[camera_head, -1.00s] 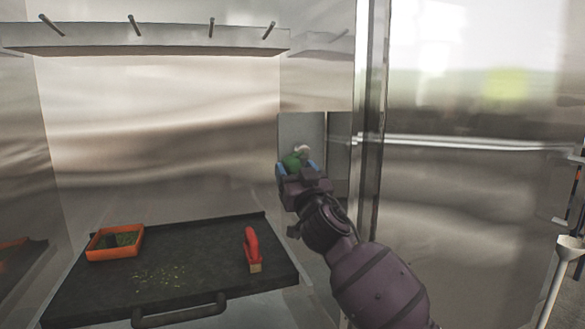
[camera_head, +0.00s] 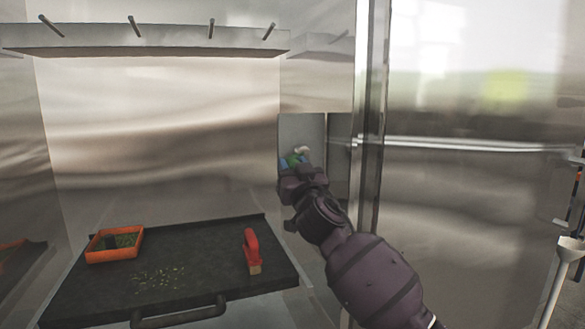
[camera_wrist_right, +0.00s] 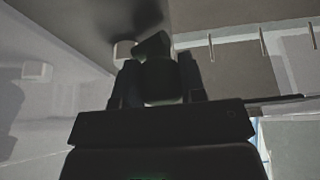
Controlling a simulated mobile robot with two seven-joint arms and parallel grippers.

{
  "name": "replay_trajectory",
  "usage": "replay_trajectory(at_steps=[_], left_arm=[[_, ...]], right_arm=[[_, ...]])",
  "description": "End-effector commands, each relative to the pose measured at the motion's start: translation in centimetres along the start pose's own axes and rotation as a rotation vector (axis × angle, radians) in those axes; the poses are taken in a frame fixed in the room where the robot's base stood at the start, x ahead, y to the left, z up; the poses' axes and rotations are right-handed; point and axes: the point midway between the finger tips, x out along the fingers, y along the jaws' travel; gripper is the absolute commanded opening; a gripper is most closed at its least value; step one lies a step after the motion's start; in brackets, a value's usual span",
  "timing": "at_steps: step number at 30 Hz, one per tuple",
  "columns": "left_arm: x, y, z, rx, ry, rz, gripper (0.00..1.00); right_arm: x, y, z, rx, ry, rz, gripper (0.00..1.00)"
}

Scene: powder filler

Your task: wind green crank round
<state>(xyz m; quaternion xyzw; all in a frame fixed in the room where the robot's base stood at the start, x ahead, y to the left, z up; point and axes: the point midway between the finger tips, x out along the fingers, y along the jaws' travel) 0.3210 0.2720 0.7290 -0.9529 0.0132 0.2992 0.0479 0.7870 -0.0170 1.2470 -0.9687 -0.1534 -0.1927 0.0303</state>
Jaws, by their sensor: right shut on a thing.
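The green crank (camera_head: 293,160) is mounted on the grey panel at the right inner wall of the steel cabinet, with a whitish part (camera_head: 301,150) just above it. My right gripper (camera_head: 292,165) is shut on the crank and hides much of it. In the right wrist view the crank (camera_wrist_right: 153,48) is a dark shape between the two fingers of my right gripper (camera_wrist_right: 157,82). That view is dim, so its colour barely shows. My left gripper is not in view.
A black tray (camera_head: 200,262) with a front handle holds an orange box (camera_head: 95,254), a red-handled brush (camera_head: 252,248) and scattered yellowish bits. A shelf with pegs (camera_head: 150,38) is above.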

Motion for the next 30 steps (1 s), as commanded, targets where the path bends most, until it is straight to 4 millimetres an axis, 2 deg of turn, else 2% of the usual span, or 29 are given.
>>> replay_trajectory(at_steps=[8, 17, 30], left_arm=[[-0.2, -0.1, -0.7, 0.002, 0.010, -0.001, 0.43], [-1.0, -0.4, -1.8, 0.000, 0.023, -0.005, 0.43], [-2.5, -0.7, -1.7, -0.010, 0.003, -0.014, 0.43]], right_arm=[[-0.1, 0.2, 0.1, -0.058, 0.000, -0.024, 0.14], [-0.3, 0.8, 0.5, -0.249, 0.001, -0.102, 0.14], [-0.6, 1.9, 1.3, -0.507, 0.000, -0.208, 0.14]])
